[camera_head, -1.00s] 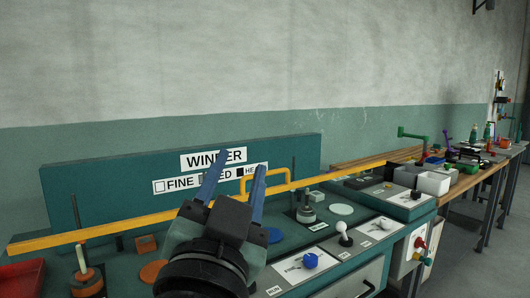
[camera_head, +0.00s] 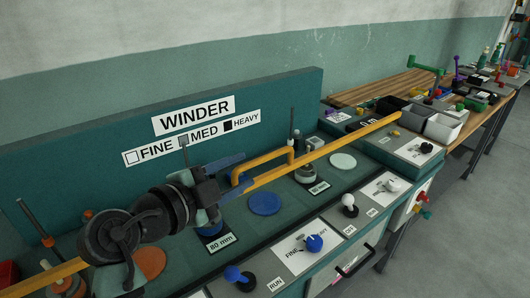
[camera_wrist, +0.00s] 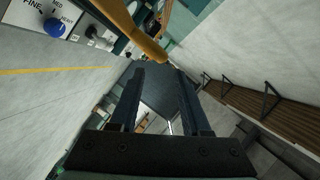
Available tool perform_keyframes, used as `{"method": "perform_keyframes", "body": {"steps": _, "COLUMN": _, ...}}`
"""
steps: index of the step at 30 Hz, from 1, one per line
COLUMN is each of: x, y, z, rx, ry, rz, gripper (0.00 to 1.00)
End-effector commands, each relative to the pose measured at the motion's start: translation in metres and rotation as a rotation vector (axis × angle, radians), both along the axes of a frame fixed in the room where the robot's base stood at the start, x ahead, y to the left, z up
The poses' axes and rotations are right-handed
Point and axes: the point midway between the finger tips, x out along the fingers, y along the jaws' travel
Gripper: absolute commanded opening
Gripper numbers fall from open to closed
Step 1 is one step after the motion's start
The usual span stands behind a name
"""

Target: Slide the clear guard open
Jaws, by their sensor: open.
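A yellow rail (camera_head: 340,140) runs lengthwise across the teal winder bench, with a raised yellow loop handle (camera_head: 270,160) on it. I cannot clearly make out a clear guard panel; the rail and handle may belong to it. My gripper (camera_head: 246,171) is open and empty, its blue fingers pointing right toward the left end of the handle. They look close to it, but I cannot tell whether they touch. The wrist view shows the two dark fingers (camera_wrist: 160,75) apart with nothing between them, and a yellow bar (camera_wrist: 143,35) just beyond their tips.
A teal back panel with a WINDER sign (camera_head: 193,115) stands behind. A blue disc (camera_head: 264,203) and an orange disc (camera_head: 150,262) lie on the deck. Blue knobs (camera_head: 314,243) and a white knob (camera_head: 349,199) stand along the front.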

Motion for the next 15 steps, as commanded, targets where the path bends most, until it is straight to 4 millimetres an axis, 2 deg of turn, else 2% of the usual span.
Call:
{"method": "perform_keyframes", "body": {"steps": 1, "x": 0.009, "y": -0.008, "z": -0.001, "rx": 0.002, "ry": 0.002, "rz": -0.004, "gripper": 0.47}}
{"method": "perform_keyframes", "body": {"steps": 7, "x": 0.041, "y": -0.031, "z": -0.009, "rx": 0.000, "ry": 0.001, "rz": -0.003, "gripper": 0.47}}
{"method": "perform_keyframes", "body": {"steps": 15, "x": 0.065, "y": -0.047, "z": -0.016, "rx": 0.001, "ry": 0.000, "rz": 0.001, "gripper": 0.47}}
